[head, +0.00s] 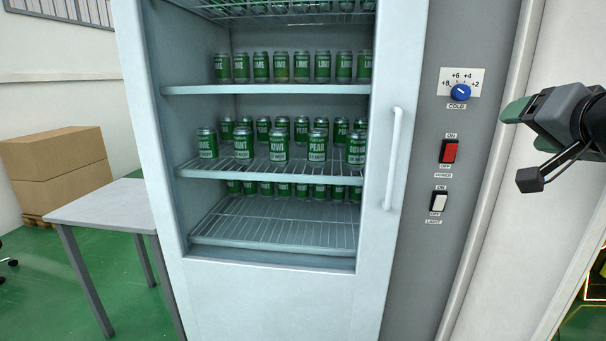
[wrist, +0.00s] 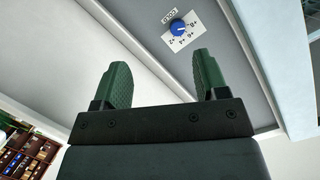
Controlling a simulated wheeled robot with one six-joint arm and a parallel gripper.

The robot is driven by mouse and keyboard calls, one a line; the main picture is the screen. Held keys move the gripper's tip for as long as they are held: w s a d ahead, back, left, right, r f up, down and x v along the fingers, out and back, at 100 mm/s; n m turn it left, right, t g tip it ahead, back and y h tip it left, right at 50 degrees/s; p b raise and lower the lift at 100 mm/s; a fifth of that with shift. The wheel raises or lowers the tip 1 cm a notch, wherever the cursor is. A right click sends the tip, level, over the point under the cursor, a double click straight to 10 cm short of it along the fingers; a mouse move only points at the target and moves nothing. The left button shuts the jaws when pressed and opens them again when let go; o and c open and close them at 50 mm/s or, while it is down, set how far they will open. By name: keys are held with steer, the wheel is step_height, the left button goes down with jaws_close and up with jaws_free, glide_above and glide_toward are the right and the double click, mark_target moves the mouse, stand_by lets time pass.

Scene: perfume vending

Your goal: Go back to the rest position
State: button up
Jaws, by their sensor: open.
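My gripper (head: 518,110) is at the right of the head view, to the right of the fridge's control panel and apart from it. In the wrist view its two green fingers (wrist: 164,85) stand wide apart with nothing between them. The blue cold dial (head: 460,92) sits on the panel to the left of the gripper. It also shows in the wrist view (wrist: 179,27), beyond the fingers.
A pale fridge (head: 255,300) with green cans on its shelves fills the middle. Its handle (head: 393,160), a red power switch (head: 449,150) and a white light switch (head: 438,201) are at its right. A grey table (head: 105,206) and cardboard boxes (head: 55,165) stand left.

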steer(key=w+a+f+n+g+y+p, duration=0.2)
steer(key=a+f+g+p, duration=0.4)
steer(key=a+p, duration=0.6)
steer(key=s+a+f+n+g+p, duration=0.5)
steer(key=s+a+f+p, duration=0.2)
steer(key=p, duration=0.6)
steer(key=s+f, duration=0.1)
steer(key=s, duration=0.1)
steer(key=shift+s+a+f+g+h, duration=0.2)
steer(key=shift+s+f+g+h, duration=0.1)
steer(key=shift+s+h, duration=0.1)
